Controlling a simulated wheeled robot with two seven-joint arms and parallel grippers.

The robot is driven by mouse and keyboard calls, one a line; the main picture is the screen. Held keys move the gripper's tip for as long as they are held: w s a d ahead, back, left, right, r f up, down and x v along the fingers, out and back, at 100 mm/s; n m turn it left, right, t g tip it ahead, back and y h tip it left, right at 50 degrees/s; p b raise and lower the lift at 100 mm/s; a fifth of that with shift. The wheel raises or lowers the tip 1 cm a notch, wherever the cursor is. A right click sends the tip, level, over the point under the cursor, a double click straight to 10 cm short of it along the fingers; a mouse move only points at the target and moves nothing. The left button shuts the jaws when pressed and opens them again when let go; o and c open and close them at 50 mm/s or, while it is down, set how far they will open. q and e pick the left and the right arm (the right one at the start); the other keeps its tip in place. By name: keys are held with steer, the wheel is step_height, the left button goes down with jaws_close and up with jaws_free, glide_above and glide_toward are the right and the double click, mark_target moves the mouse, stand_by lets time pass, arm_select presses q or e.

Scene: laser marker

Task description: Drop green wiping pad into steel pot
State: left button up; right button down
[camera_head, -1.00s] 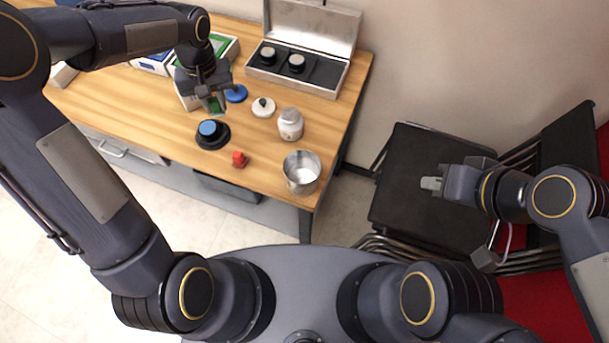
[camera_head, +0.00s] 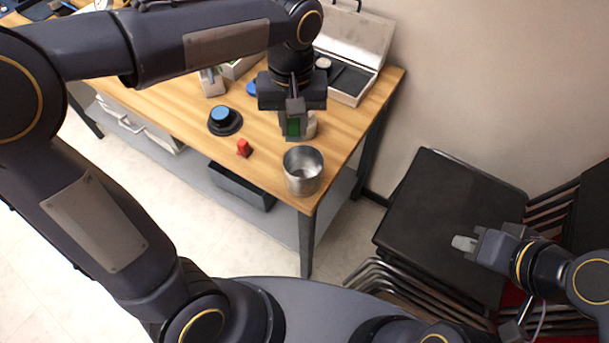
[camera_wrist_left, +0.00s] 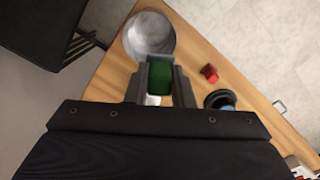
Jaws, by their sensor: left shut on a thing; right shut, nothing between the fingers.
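The steel pot (camera_head: 303,172) stands open near the front right corner of the wooden table. It also shows in the left wrist view (camera_wrist_left: 148,34), just beyond my fingertips. The green wiping pad (camera_head: 293,127) is held between the fingers of my left gripper (camera_head: 292,132), above the table and behind the pot. In the left wrist view the pad (camera_wrist_left: 160,77) sits between the two fingers, which are shut on it. My right gripper (camera_head: 464,243) is shut and empty over the black chair seat at the right.
A red object (camera_head: 244,148) and a blue-topped black round item (camera_head: 223,121) stand left of the pot. A white jar (camera_head: 311,124) is partly hidden behind my left gripper. An open metal case (camera_head: 349,84) lies at the back. Stacked black chairs (camera_head: 440,215) fill the right.

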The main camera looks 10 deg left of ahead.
mark_target(294, 136)
arm_select(q)
steer(key=shift+f+b, duration=1.4)
steer(key=shift+f, duration=0.6)
steer(key=o, duration=1)
steer(key=shift+r, duration=0.1)
step_height(294, 136, up, 8)
steer(key=shift+f+p, duration=0.1)
steer(key=shift+p, duration=0.25)
